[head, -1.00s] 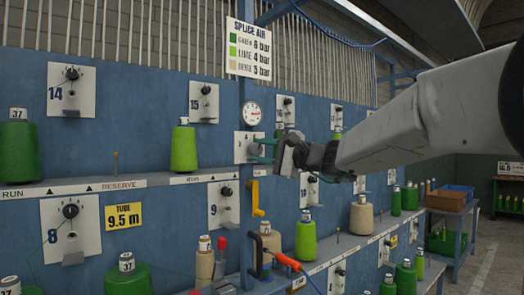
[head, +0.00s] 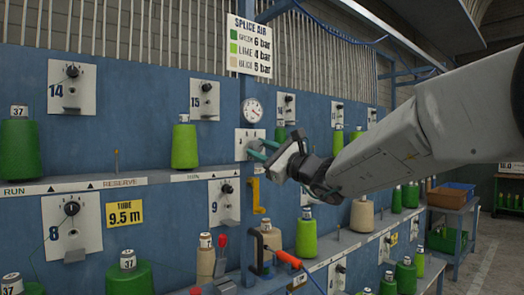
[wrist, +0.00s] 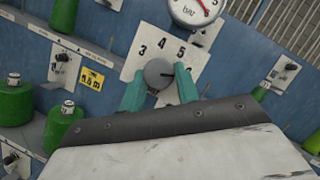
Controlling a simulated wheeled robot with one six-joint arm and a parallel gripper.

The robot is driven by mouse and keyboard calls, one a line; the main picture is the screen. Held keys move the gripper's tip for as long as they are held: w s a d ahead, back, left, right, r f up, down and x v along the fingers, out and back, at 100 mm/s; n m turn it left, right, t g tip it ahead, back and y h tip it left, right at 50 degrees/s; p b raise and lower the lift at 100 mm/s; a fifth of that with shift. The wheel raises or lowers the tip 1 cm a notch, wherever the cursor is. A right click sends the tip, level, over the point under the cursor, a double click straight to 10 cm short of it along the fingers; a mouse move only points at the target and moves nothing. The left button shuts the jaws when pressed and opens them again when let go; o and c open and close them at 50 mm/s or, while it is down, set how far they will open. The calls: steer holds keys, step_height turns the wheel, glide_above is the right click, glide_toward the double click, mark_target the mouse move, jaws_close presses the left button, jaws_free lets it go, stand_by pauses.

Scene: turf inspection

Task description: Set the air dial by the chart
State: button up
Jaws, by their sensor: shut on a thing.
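The air dial is a grey round knob (wrist: 158,74) on a white plate (wrist: 140,65) marked 3, 4, 5 and 6. A dark mark on the knob points right in the wrist view, near the 6. My gripper (wrist: 160,88) has teal fingers shut on the knob's two sides. In the head view my gripper (head: 261,150) reaches the plate on the blue post and hides most of the knob. The splice air chart (head: 250,47) lists green 6 bar, lime 4 bar and beige 5 bar. A round gauge (head: 252,111) with a red needle sits just above the dial.
A yellow crank handle (head: 257,197) hangs below the dial. Numbered plates with black knobs line the blue panel (head: 140,120). A lime cone (head: 185,147) stands on the shelf left of the dial. Green, lime and beige cones stand on the lower shelf. A hooked tool with an orange grip (head: 288,259) is in front.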

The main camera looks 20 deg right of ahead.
stand_by(0.4)
steer(key=o, duration=1)
steer(key=shift+c, duration=0.2)
steer(key=v, duration=0.7)
steer(key=shift+s+d, duration=0.2)
steer(key=shift+s, duration=0.1)
steer(key=shift+f, duration=0.1)
